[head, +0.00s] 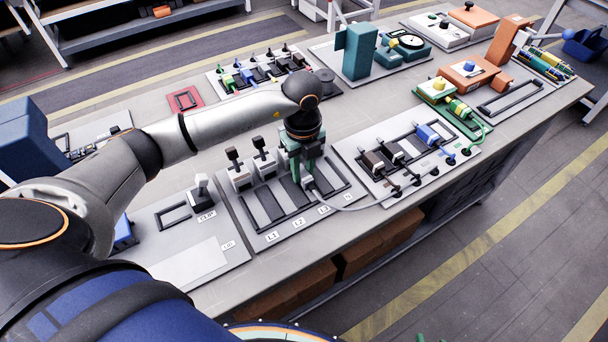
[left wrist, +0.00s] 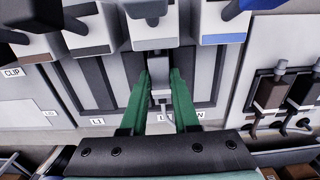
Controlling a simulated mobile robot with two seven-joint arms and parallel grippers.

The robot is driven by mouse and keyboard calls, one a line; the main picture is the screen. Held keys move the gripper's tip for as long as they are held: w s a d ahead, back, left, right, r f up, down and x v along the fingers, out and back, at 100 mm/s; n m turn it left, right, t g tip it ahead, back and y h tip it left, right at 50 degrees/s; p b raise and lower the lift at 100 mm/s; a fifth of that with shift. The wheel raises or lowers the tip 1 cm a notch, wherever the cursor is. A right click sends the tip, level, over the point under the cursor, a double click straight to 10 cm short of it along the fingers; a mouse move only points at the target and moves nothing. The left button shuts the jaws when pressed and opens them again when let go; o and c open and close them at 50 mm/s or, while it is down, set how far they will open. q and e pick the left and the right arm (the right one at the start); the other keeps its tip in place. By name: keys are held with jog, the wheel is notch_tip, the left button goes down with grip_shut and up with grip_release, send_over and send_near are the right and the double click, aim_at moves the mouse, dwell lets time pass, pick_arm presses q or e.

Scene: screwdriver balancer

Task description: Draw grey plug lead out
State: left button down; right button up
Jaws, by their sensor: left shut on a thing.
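The grey plug (head: 308,183) is light grey, and its grey lead (head: 352,207) curves right toward the neighbouring socket panel. My left gripper (head: 303,170) has green fingers, points down over the switch panel (head: 252,236) and is shut on the grey plug. In the left wrist view the plug (left wrist: 161,97) sits between the two green fingers (left wrist: 161,80). The panel has dark slots and labels L1, L2, L3 and N. I cannot tell whether the plug's tip is seated in a slot. My right gripper is not in view.
Black-handled levers (head: 238,172) stand left of my gripper, close to the fingers in the wrist view (left wrist: 150,22). The panel on the right (head: 357,140) holds brown, black and blue plugs with leads. The table's front edge is near.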

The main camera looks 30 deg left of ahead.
pick_arm(q)
jog(key=shift+s+d, duration=0.1)
jog(key=shift+d, duration=0.05)
dwell(0.5)
jog(key=shift+s+d+p, duration=0.45)
jog(key=shift+s+d, duration=0.1)
jog(key=shift+d, duration=0.35)
jog(key=c, duration=0.6)
grip_release()
jog(key=shift+c, duration=0.2)
notch_tip(320, 180, up, 7)
jog(key=p, duration=0.5)
jog(key=shift+p, duration=0.4)
